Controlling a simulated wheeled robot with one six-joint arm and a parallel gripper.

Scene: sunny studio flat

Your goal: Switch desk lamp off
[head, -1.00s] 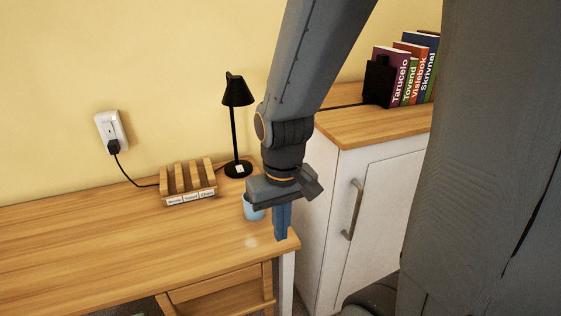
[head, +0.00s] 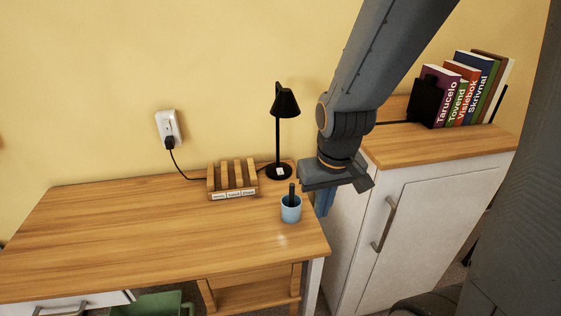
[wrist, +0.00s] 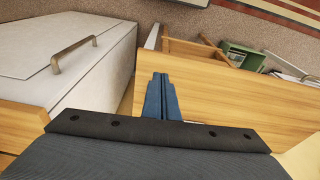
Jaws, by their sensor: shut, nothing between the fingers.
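The black desk lamp (head: 285,104) stands upright at the back right of the wooden desk (head: 130,225). Its round black base (head: 279,172) carries a small white switch (head: 280,172). I cannot tell whether the lamp is lit. My gripper (head: 325,208) is shut and empty, pointing down near the desk's right edge, to the right of the lamp and apart from it. In the wrist view its blue fingers (wrist: 161,98) are together, with the desk top beyond them. The lamp is out of the wrist view.
A light blue cup (head: 291,211) with a dark item in it stands between the lamp and the desk's front edge. A wooden sorter (head: 232,181) is left of the lamp. A cord runs to the wall socket (head: 168,128). A white cabinet (head: 430,215) stands close on the right.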

